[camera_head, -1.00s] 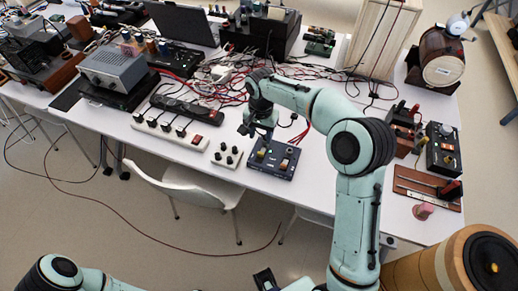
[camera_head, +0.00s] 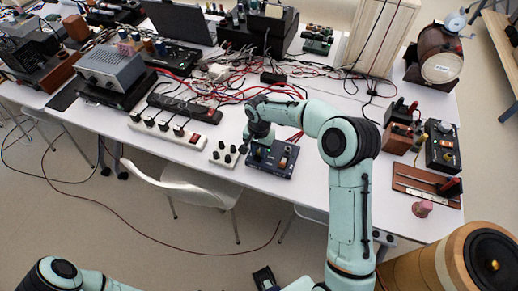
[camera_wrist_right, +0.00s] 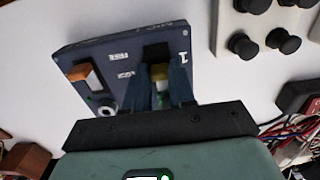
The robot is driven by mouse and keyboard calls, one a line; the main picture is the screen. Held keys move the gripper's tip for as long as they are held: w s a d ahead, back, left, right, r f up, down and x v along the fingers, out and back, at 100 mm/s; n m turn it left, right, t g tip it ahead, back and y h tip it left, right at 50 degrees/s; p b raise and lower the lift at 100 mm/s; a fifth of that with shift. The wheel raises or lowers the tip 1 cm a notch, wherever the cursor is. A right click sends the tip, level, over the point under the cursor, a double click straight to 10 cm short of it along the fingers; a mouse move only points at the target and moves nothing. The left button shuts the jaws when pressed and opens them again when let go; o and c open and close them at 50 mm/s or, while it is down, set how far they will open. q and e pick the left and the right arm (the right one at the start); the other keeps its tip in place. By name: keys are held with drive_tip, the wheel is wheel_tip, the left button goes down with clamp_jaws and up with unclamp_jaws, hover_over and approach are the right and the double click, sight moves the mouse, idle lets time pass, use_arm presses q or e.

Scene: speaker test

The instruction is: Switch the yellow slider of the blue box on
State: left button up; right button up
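The dark blue box (camera_head: 270,171) lies flat near the table's front edge. In the right wrist view the box (camera_wrist_right: 118,68) is tilted in the picture. It has an orange-and-white slider (camera_wrist_right: 86,73), a round knob (camera_wrist_right: 107,108) and a black slot. The yellow slider (camera_wrist_right: 160,86) shows between the fingers of my right gripper (camera_wrist_right: 163,84). The fingers are apart, one on each side of it; contact is unclear. In the head view my right gripper (camera_head: 261,142) covers the back left of the box. Of my left arm only links show, at bottom left.
A white block with black knobs (camera_head: 224,154) stands just left of the box, with a white power strip (camera_head: 167,130) beyond it. Red cables (camera_head: 230,95) lie behind. A wooden board (camera_head: 427,187) is at right. Bare table lies right of the box.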

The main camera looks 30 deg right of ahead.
clamp_jaws()
drive_tip(key=shift+s+a+f+b, duration=0.15)
drive_tip(key=shift+s+a+b, duration=0.4)
drive_tip(key=shift+a+b, duration=0.15)
drive_tip(key=shift+s+a, duration=0.2)
drive_tip(key=o, duration=0.6)
unclamp_jaws()
